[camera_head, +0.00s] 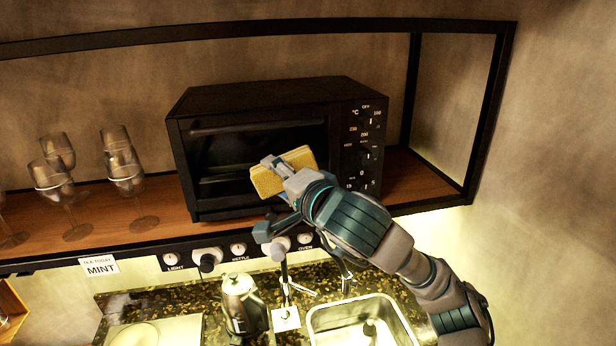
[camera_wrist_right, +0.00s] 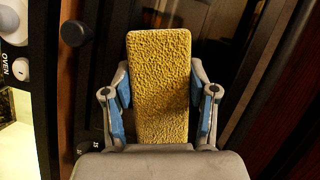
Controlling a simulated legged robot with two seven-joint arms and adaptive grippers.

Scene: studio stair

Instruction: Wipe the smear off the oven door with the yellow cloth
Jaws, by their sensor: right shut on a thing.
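The yellow cloth (camera_head: 284,172) is a folded, rough-textured pad in front of the lower right part of the oven door. My right gripper (camera_head: 275,180) is shut on it, and in the right wrist view the cloth (camera_wrist_right: 160,85) stands between its blue-padded fingers (camera_wrist_right: 160,105). The black toaster oven (camera_head: 270,95) sits on the wooden shelf, and its dark glass door (camera_head: 225,155) faces me. I cannot make out the smear on the door. Whether the cloth touches the glass, I cannot tell. My left gripper is not in view.
Several stemmed glasses (camera_head: 122,165) stand left of the oven on the wooden shelf (camera_head: 415,180). Knobs (camera_head: 208,260) line the rail under the shelf. Below are a kettle (camera_head: 243,303), a tap (camera_head: 285,275) and a sink (camera_head: 360,322). The shelf right of the oven is clear.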

